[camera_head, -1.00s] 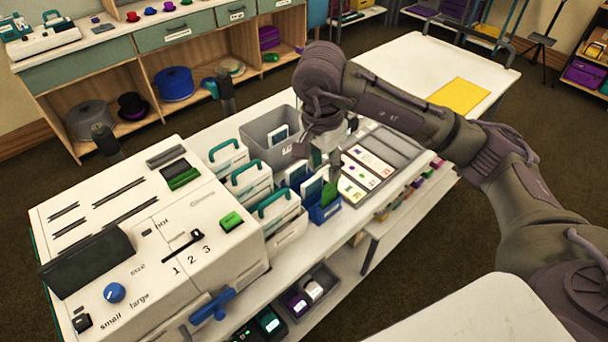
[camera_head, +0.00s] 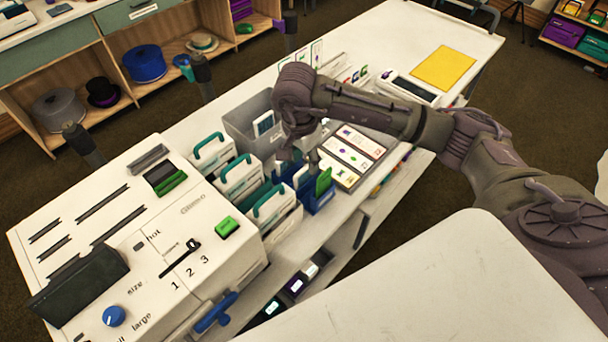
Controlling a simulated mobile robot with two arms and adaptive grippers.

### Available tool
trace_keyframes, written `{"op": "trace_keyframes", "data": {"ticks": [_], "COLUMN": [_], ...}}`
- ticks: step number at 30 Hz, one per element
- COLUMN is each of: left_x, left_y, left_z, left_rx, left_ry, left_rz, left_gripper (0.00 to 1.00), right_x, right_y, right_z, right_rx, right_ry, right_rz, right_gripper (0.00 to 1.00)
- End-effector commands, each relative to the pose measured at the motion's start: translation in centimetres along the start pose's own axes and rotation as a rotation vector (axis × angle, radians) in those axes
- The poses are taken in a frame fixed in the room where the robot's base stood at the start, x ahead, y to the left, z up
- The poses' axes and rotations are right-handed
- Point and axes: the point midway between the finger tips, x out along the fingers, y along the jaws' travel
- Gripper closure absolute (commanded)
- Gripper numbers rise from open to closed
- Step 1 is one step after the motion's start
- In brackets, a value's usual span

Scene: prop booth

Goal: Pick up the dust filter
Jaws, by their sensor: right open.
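My right gripper (camera_head: 298,157) is open, pointing down over the row of cases and the blue holder. A blue holder (camera_head: 320,200) on the table holds upright thin panels, one of them green (camera_head: 323,183). Beside it stand several white cases with teal handles, the nearest a white case (camera_head: 277,208). I cannot tell which of these is the dust filter. The fingertips are small and dark, and I cannot tell whether they touch anything. My left gripper is not in view.
A grey bin (camera_head: 243,127) stands behind the cases. A large white machine (camera_head: 140,250) fills the left of the table. A grey tray (camera_head: 372,137) with white cards lies right of the holder. A yellow sheet (camera_head: 443,68) lies farther back.

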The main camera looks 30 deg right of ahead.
Motion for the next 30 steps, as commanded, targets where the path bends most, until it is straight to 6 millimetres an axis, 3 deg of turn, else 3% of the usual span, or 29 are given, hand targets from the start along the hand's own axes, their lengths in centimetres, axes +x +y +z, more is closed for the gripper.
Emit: {"op": "trace_keyframes", "data": {"ticks": [6,12,19,26,30], "left_x": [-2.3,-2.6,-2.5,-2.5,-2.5], "left_y": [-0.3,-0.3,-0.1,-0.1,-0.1], "left_z": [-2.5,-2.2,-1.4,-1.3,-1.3], "left_rx": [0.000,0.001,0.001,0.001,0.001], "left_ry": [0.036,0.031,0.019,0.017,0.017], "left_rz": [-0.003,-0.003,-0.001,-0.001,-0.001], "left_gripper": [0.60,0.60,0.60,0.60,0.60], "right_x": [2.6,4.9,5.1,5.0,5.0], "right_y": [-0.6,-0.6,-0.7,-0.7,-0.7], "right_z": [0.2,0.1,0.1,0.1,0.1], "right_rx": [0.001,0.000,-0.001,-0.001,-0.001], "right_ry": [-0.003,0.000,0.000,0.000,0.000], "right_rz": [0.006,0.002,0.000,0.000,0.000], "right_gripper": [0.58,0.58,0.58,0.97,1.00]}}
